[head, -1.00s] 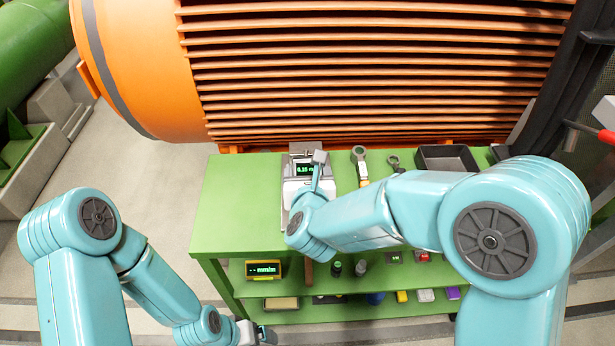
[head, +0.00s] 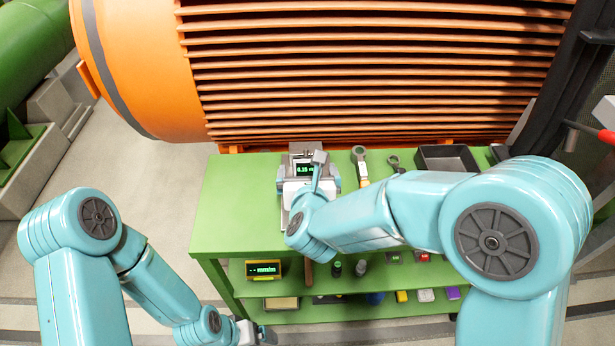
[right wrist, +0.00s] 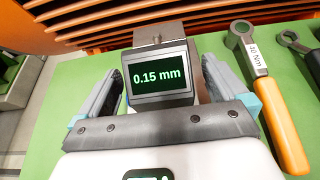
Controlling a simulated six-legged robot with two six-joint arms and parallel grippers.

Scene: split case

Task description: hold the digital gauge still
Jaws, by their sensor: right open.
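The digital gauge (head: 303,169) is a grey box with a dark screen on the green bench top, close to the orange finned housing. In the right wrist view its screen (right wrist: 159,78) reads 0.15 mm in green. My right gripper (right wrist: 158,88) is open, with one finger on each side of the gauge. A gap shows between the fingers and the gauge sides. In the head view the right gripper (head: 308,178) is partly hidden by its own wrist. My left gripper (head: 256,334) is low at the bottom edge, well away from the gauge; its jaws are unclear.
Another wrench (head: 394,163) and a dark tray (head: 447,158) are farther right. The bench top (head: 235,210) left of the gauge is clear. Shelves below hold small items.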

